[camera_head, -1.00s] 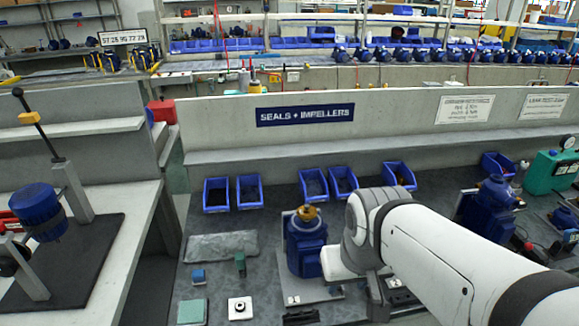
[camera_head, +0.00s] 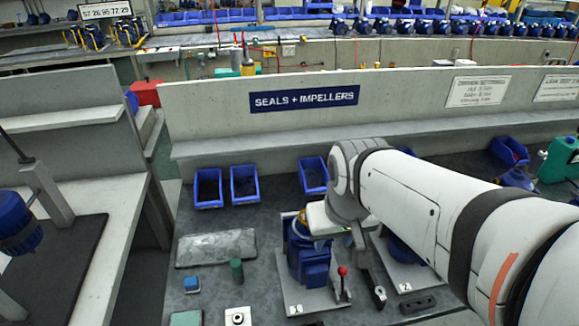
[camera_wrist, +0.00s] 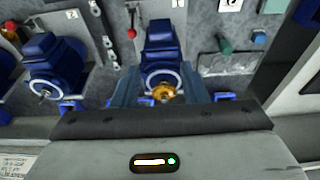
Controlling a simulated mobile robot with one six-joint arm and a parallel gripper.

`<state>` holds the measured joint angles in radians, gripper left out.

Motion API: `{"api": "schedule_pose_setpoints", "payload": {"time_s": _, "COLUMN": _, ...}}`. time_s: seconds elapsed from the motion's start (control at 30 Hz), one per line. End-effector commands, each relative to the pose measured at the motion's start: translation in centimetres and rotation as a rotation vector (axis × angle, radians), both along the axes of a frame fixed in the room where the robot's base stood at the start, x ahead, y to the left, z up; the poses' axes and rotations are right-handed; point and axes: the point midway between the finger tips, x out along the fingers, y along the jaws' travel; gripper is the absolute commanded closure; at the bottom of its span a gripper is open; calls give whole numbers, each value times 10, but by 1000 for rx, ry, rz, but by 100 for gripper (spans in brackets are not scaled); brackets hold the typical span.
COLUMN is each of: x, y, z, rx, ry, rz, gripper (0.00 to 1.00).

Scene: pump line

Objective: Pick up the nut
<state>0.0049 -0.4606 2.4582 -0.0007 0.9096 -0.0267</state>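A small dark ring, which may be the nut (camera_head: 238,318), lies on a white square at the front of the bench in the head view. The white square (camera_wrist: 229,5) is cut by the top edge of the wrist view. A blue pump (camera_head: 309,262) stands on a grey plate marked 1, with a brass part (camera_wrist: 163,91) on its upper end. My gripper (camera_wrist: 160,80) is open, its fingers spread on either side of the brass part. I cannot tell whether they touch it. In the head view my gripper (camera_head: 322,222) covers most of the brass part.
A second blue pump (camera_wrist: 56,70) stands beside the first on plate 2, partly behind my arm in the head view. A red-knobbed lever (camera_head: 343,284) rises by plate 1. Blue bins (camera_head: 208,188) line the back. A grey pad (camera_head: 216,247) and green cylinder (camera_head: 237,270) lie left.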

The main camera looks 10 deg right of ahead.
Motion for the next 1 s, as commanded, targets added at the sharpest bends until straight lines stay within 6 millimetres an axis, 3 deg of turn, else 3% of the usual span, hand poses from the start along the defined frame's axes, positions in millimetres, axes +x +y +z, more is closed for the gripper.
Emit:
{"api": "schedule_pose_setpoints", "payload": {"time_s": 0.2, "x": 67, "y": -2, "z": 22, "rx": -15, "ry": 92, "rz": 89, "gripper": 60}}
{"api": "schedule_pose_setpoints", "payload": {"time_s": 0.4, "x": 130, "y": -2, "z": 20, "rx": -24, "ry": 176, "rz": 174, "gripper": 60}}
{"api": "schedule_pose_setpoints", "payload": {"time_s": 0.5, "x": 152, "y": -2, "z": 15, "rx": -26, "ry": 205, "rz": 204, "gripper": 60}}
{"api": "schedule_pose_setpoints", "payload": {"time_s": 0.7, "x": 174, "y": -2, "z": 5, "rx": -27, "ry": 233, "rz": 236, "gripper": 60}}
{"api": "schedule_pose_setpoints", "payload": {"time_s": 1.0, "x": 173, "y": -1, "z": -26, "rx": -27, "ry": 238, "rz": 238, "gripper": 60}}
